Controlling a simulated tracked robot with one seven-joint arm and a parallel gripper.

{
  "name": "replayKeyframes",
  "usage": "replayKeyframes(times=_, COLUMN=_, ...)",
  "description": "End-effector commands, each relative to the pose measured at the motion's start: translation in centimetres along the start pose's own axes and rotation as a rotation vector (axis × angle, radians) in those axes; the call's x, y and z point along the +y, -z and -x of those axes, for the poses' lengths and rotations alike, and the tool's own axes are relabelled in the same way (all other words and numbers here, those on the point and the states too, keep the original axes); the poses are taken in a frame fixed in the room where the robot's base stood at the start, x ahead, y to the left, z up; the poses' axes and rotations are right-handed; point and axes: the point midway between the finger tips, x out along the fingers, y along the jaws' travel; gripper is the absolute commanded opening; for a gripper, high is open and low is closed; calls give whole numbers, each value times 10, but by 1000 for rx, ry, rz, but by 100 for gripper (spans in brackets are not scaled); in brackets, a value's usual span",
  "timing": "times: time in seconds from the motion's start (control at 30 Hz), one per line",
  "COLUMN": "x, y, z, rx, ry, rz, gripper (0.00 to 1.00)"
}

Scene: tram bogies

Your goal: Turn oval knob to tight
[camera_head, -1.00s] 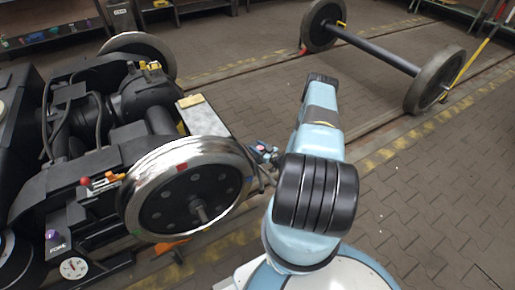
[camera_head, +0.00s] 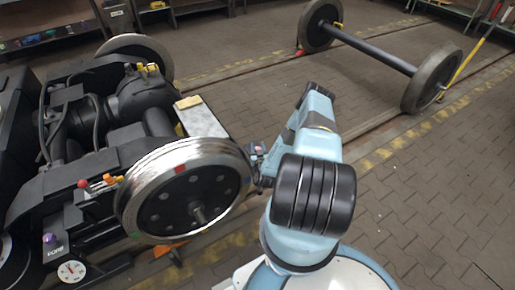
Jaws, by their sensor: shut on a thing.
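My gripper (camera_head: 257,153) is small and dark in the head view, just right of the big steel wheel (camera_head: 185,190) of the bogie. It is at the right end of a grey box (camera_head: 203,119) behind that wheel. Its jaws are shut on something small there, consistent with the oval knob. The knob's shape and any tight mark are too small or hidden to make out. My blue arm rises on the right and bends down toward this spot.
The bogie carries a purple knob (camera_head: 49,238), a white dial (camera_head: 71,271) and a red-tipped lever (camera_head: 83,184) at the left. A loose wheelset (camera_head: 372,48) stands on rails at the back right. The paved floor at the right is clear.

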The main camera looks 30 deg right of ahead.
Motion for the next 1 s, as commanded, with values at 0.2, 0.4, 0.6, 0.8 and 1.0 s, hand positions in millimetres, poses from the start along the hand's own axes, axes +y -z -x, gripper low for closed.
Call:
replayKeyframes(times=0.2, x=1, y=0, z=0, rx=1, ry=-30, rz=0, gripper=18)
replayKeyframes(times=0.4, x=1, y=0, z=-1, rx=2, ry=-31, rz=0, gripper=18)
replayKeyframes(times=0.6, x=1, y=1, z=-1, rx=2, ry=-30, rz=0, gripper=52)
replayKeyframes(times=0.8, x=0, y=0, z=0, rx=1, ry=-29, rz=0, gripper=69)
replayKeyframes(times=1.0, x=0, y=0, z=0, rx=1, ry=-29, rz=0, gripper=69)
